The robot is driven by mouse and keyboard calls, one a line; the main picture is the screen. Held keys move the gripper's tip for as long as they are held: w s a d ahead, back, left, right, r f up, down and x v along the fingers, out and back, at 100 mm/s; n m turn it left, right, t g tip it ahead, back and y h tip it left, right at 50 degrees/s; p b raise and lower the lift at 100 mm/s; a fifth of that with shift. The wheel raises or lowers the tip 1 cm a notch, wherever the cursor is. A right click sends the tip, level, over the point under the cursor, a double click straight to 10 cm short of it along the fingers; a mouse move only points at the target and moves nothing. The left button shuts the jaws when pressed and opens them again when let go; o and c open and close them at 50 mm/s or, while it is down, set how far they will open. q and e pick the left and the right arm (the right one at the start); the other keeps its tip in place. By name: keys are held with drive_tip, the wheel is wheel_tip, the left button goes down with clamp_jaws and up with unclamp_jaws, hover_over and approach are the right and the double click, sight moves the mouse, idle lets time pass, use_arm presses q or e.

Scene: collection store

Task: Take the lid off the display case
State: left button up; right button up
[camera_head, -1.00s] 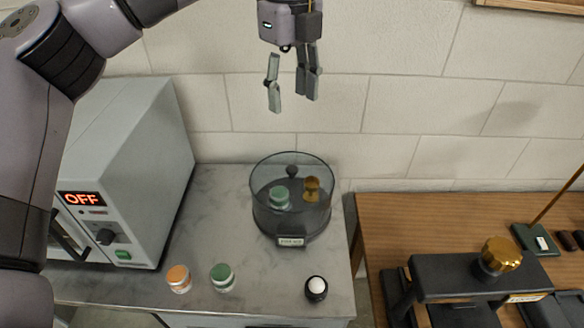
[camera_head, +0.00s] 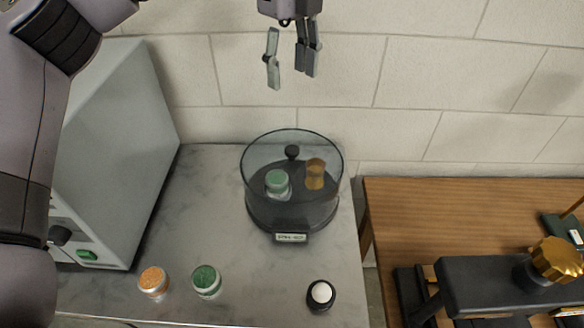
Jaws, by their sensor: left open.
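The display case (camera_head: 292,218) stands on the grey marbled counter, a round dark base with a label on its front. Its clear smoky lid (camera_head: 260,150) sits on it, with a dark round knob (camera_head: 292,152) at the top. Through the lid I see a green-capped jar (camera_head: 278,184) and a gold-brown waisted object (camera_head: 315,174). My left gripper (camera_head: 291,80) hangs open and empty above and behind the case in the picture, fingers pointing down, apart from the knob. My right gripper is not in view.
An orange-topped jar (camera_head: 153,282), a green-topped jar (camera_head: 206,281) and a black pot with a white top (camera_head: 321,294) stand along the counter front. A grey oven-like box (camera_head: 110,150) stands left. A wooden table (camera_head: 470,210) with a black gold-knobbed device (camera_head: 500,285) is right.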

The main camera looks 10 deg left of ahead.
use_arm(q)
drive_tip(key=f, duration=0.1)
drive_tip(key=p, duration=0.3)
hover_over(292, 149)
drive_tip(key=f, duration=1.2)
drive_tip(key=shift+s, duration=0.3)
drive_tip(key=shift+f+p, duration=0.4)
drive_tip(key=shift+f, duration=0.15)
drive_tip(key=f, duration=0.1)
drive_tip(key=f+p, duration=0.1)
drive_tip(key=f, duration=0.1)
drive_tip(key=shift+w+f+p, duration=0.3)
drive_tip(key=shift+f+p, duration=0.05)
drive_tip(key=shift+p, duration=0.05)
drive_tip(key=shift+f, duration=0.4)
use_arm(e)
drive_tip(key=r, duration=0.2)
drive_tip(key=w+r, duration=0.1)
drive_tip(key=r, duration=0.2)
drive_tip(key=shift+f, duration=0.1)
use_arm(q)
clamp_jaws()
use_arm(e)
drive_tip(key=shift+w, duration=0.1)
